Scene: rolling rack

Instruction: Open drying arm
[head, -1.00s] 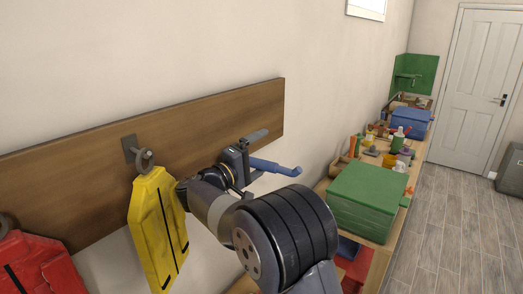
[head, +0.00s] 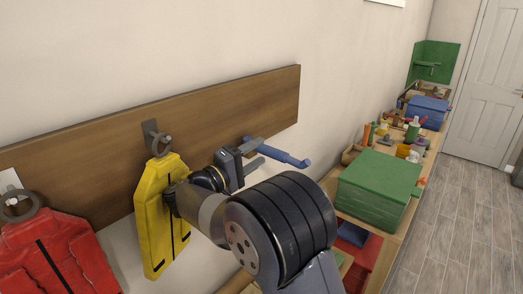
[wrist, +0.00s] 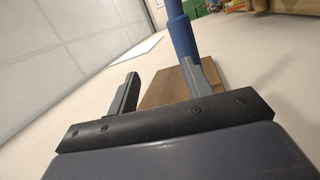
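The drying arm is a blue bar (head: 280,152) with a turned-up end, sticking out near the right end of the wooden wall board (head: 200,113). My gripper (head: 259,153) is beside the bar's inner part in the head view. In the wrist view my gripper (wrist: 160,70) has its two fingers wide apart. The blue bar (wrist: 181,33) shows at the top, close to the right finger's tip; I cannot tell whether they touch. Nothing shows held between the fingers. The bar's mount is hidden behind my gripper.
A yellow vest (head: 160,215) hangs from a hook just left of my wrist, with a red jacket (head: 50,255) further left. A green box (head: 378,188) sits on a cluttered bench (head: 403,215) at right. Open floor (head: 450,215) lies beyond the bench.

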